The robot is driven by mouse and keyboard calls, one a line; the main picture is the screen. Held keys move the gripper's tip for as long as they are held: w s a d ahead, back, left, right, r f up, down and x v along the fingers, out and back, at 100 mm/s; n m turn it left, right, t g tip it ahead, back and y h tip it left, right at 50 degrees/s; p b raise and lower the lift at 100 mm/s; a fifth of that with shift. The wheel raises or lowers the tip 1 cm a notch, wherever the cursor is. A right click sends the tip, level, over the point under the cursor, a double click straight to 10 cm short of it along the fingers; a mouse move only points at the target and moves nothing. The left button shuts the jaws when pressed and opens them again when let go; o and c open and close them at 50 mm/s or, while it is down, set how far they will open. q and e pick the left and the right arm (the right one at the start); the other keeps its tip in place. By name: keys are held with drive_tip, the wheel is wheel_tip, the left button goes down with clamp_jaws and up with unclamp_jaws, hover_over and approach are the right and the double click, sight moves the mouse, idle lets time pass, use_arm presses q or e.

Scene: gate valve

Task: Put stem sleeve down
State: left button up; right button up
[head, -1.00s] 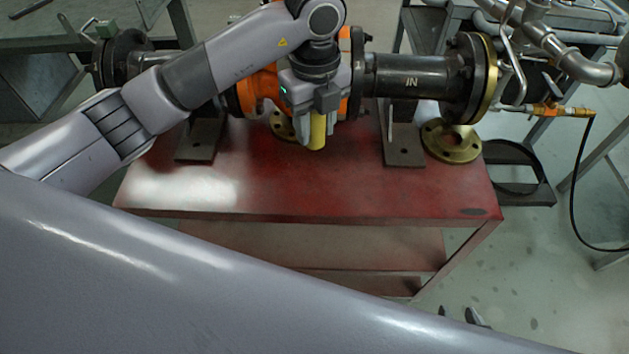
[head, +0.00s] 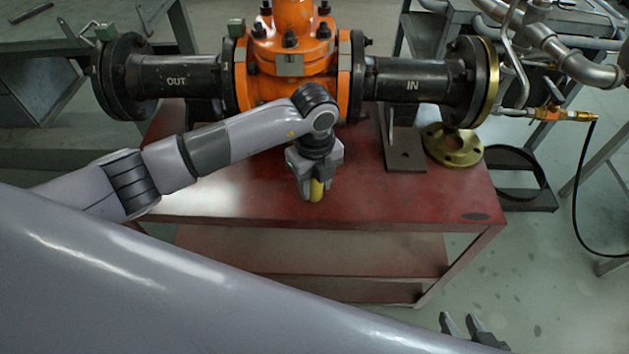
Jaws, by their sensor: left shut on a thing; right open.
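The orange gate valve (head: 292,60) with its black OUT pipe (head: 175,82) and IN pipe (head: 410,84) stands behind the left gripper. A brass flange (head: 454,148) lies at the right by a support foot (head: 405,152).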

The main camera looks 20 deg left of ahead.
use_arm(q)
drive_tip(key=shift+f, duration=0.15)
drive_tip(key=o, duration=1)
drive_tip(key=shift+o, duration=0.2)
drive_tip(key=shift+r, duration=0.5)
wheel_tip(320, 180, up, 12)
drive_tip(key=shift+f+p, duration=0.25)
drive_tip(key=shift+p, duration=0.2)
